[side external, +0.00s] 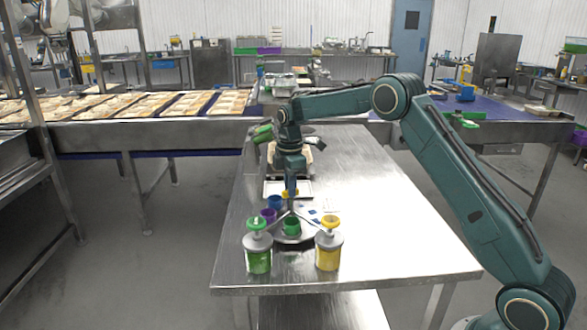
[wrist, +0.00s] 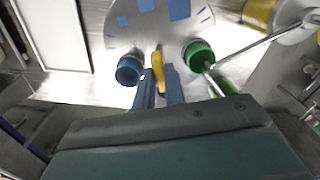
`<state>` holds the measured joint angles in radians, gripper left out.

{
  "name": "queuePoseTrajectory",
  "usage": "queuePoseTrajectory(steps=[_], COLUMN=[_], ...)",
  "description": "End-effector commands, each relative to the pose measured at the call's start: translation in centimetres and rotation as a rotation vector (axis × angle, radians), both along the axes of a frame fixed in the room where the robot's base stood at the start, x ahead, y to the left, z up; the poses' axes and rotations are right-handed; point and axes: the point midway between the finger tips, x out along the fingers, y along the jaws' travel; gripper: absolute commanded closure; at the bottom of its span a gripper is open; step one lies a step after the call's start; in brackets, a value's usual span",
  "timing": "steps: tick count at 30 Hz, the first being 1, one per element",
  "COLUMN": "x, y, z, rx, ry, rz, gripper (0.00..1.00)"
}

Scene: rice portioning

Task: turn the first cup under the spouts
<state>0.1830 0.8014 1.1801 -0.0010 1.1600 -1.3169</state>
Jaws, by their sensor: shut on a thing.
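A round grey turntable (side external: 307,238) stands on the steel table, and it also shows in the wrist view (wrist: 112,40). A green cup (side external: 292,227), a purple cup (side external: 268,215) and a blue cup (side external: 275,202) stand on it. The green cup (wrist: 197,54) is at the ends of two thin spouts (wrist: 250,45). My gripper (side external: 291,197) points down over the turntable. In the wrist view its fingers (wrist: 158,88) are shut on an upright yellow piece (wrist: 158,65), beside the blue cup (wrist: 130,70). The fingers hide its lower part.
A green-filled pump jar (side external: 258,255) and a yellow-filled pump jar (side external: 328,253) stand in front of the turntable, one each side. The table's right side is clear. A conveyor with food trays (side external: 150,104) runs behind.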

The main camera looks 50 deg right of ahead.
Motion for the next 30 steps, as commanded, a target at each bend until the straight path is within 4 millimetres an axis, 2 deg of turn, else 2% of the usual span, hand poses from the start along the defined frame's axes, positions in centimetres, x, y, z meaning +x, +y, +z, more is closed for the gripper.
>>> queuePoseTrajectory(steps=[14,30], x=[-0.07,-0.04], y=[0.02,-0.01], z=[0.03,0.02], rx=[0.000,0.000], ry=[0.003,0.002], rz=[0.072,0.317], gripper=[1.00,1.00])
